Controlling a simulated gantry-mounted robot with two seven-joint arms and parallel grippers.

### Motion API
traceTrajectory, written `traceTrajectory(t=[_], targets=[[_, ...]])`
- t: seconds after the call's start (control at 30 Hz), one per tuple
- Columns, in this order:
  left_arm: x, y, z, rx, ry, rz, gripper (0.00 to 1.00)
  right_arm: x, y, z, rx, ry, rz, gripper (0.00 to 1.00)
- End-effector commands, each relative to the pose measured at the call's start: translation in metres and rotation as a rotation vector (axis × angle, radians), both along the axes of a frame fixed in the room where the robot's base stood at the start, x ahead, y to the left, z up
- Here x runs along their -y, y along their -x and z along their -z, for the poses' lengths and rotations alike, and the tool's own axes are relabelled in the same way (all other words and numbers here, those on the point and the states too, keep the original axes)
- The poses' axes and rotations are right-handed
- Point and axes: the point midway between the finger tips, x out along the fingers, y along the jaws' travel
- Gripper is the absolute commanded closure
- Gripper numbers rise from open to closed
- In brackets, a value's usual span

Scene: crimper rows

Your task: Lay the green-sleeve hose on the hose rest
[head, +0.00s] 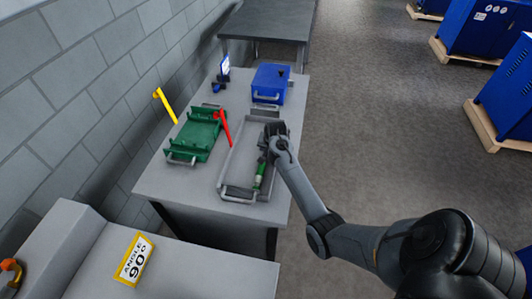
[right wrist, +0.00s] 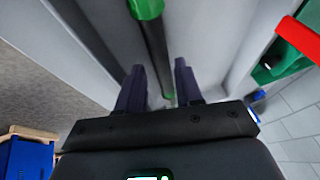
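The green-sleeve hose (head: 259,175) lies at the right side of a grey tray (head: 224,168) on the table, its upper part hidden by my right gripper (head: 272,138). In the right wrist view, the dark hose with a green sleeve (right wrist: 146,9) runs down toward the gap between the fingers of my right gripper (right wrist: 159,80). The fingers stand apart, one on each side of the hose's line; I see no contact. A green cradle-like fixture (head: 194,137) stands left of the tray; I cannot tell whether it is the hose rest. My left gripper is out of view.
A red lever (head: 223,127) rises between the fixture and tray, and a yellow one (head: 165,105) left of the fixture. A blue case (head: 271,84) stands behind the tray. The wall runs along the left.

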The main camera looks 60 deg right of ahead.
Motion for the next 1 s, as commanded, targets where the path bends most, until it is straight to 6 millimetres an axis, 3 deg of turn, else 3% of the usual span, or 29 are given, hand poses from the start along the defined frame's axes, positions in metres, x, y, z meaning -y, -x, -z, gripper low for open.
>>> traceTrajectory(t=[0.2, 0.5, 0.73, 1.0], targets=[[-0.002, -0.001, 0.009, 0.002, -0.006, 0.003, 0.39, 0.006, -0.008, 0.022, 0.0, 0.0, 0.001, 0.64], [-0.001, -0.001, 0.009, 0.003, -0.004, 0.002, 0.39, 0.006, -0.008, 0.026, -0.003, -0.002, 0.0, 0.64], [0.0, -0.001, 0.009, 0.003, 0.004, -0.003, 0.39, 0.005, -0.008, 0.028, -0.006, -0.004, -0.001, 1.0], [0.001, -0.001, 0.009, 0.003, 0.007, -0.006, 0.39, 0.005, -0.008, 0.027, -0.004, -0.004, 0.0, 1.0]])
